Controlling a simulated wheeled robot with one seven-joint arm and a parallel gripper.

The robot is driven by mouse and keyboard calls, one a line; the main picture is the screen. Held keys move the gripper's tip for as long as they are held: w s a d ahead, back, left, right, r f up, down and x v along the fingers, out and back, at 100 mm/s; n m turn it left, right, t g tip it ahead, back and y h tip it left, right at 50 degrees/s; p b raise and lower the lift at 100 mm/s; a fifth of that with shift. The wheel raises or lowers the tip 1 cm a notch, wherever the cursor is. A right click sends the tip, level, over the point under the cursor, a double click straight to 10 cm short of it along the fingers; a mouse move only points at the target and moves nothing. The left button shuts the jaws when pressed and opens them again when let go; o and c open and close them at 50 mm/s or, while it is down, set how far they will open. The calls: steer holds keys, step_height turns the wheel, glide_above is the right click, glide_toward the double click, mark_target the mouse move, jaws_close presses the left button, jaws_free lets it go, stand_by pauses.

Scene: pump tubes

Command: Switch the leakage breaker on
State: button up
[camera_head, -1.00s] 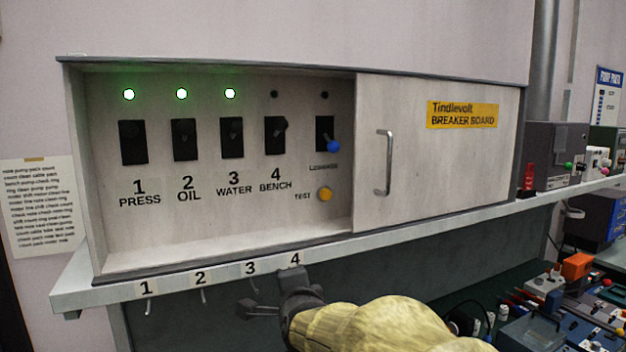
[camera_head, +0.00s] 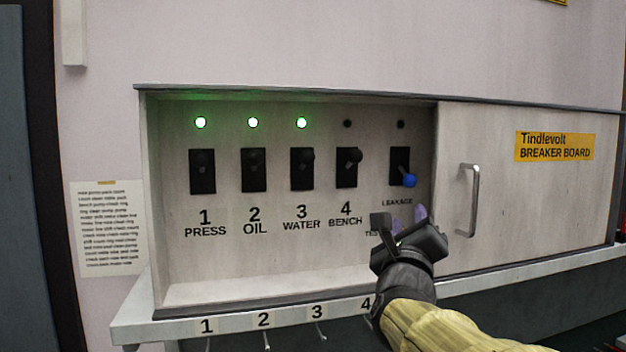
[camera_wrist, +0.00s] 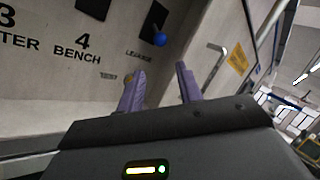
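The leakage breaker (camera_head: 400,167) is a black switch with a blue-tipped lever (camera_head: 409,181) at the right end of the switch row. Its lever points down and the lamp (camera_head: 401,124) above it is dark. The blue tip also shows in the wrist view (camera_wrist: 160,40), beyond my fingers. My gripper (camera_head: 402,220) is just below the breaker, its two purple fingers apart with nothing between them. It does not touch the lever. The yellow test button is mostly hidden behind my gripper in the head view; a bit of it (camera_wrist: 128,78) shows beside the left finger in the wrist view.
Switches 1 to 3 have green lamps lit (camera_head: 253,122); the bench switch (camera_head: 348,167) has a dark lamp. The sliding door (camera_head: 540,200) with a metal handle (camera_head: 472,200) stands right of my gripper. A shelf edge with hooks (camera_head: 140,325) runs below.

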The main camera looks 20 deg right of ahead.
mark_target(410, 183)
steer(key=p+x, duration=0.9)
steer(key=x, duration=0.6)
steer(key=shift+w+d+r, duration=0.15)
steer(key=shift+w+r, duration=0.05)
steer(key=shift+r, duration=0.05)
steer(key=shift+w+d+p, duration=0.35)
steer(key=shift+w, duration=0.15)
jaws_close()
